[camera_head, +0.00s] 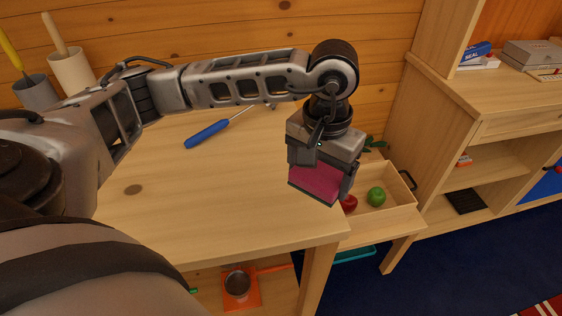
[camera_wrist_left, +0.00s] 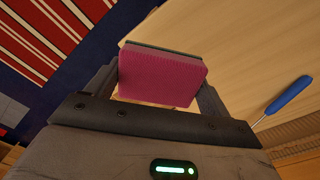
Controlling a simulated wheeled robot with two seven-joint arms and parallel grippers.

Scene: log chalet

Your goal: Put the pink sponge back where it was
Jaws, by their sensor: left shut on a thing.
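A pink sponge (camera_head: 315,184) with a dark edge is held between the fingers of my left gripper (camera_head: 322,180). In the head view, the gripper points down over the right end of the wooden table (camera_head: 240,200). The sponge (camera_wrist_left: 160,78) also shows in the left wrist view, between both fingers, with part of the tabletop behind it. I cannot tell how high it is above the table. My right gripper is in neither view.
A blue-handled screwdriver (camera_head: 206,134) lies on the table. Right of the table is an open drawer (camera_head: 385,216) with a red apple (camera_head: 349,204) and a green apple (camera_head: 376,196). A pan (camera_head: 238,283) sits below the table. Cups (camera_head: 72,72) stand at back left.

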